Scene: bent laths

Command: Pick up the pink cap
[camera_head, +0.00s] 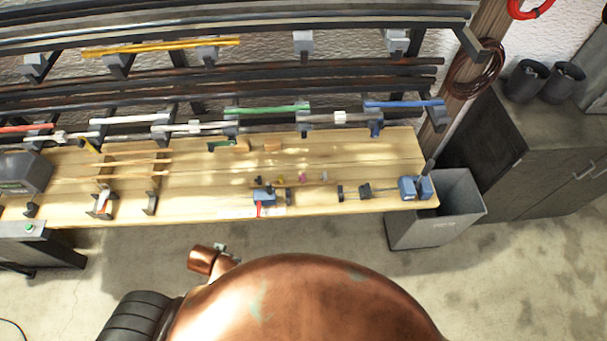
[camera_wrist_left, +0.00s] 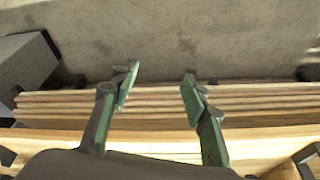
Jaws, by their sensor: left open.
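The pink cap (camera_head: 302,178) is a tiny pink spot on the wooden workbench (camera_head: 385,155) in the head view. It stands between a small yellow piece (camera_head: 280,180) and a small grey piece (camera_head: 323,176). My left gripper (camera_wrist_left: 158,92) is open in the left wrist view, its two green-faced fingers apart with nothing between them. Behind the fingers are wooden laths (camera_wrist_left: 250,103) and bare floor. The pink cap does not show in the left wrist view. My right gripper is not in view.
A blue clamp-like tool (camera_head: 264,196) stands just in front of the small pieces. A rod fixture (camera_head: 365,191) lies to their right. A grey bin (camera_head: 440,228) stands off the right end.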

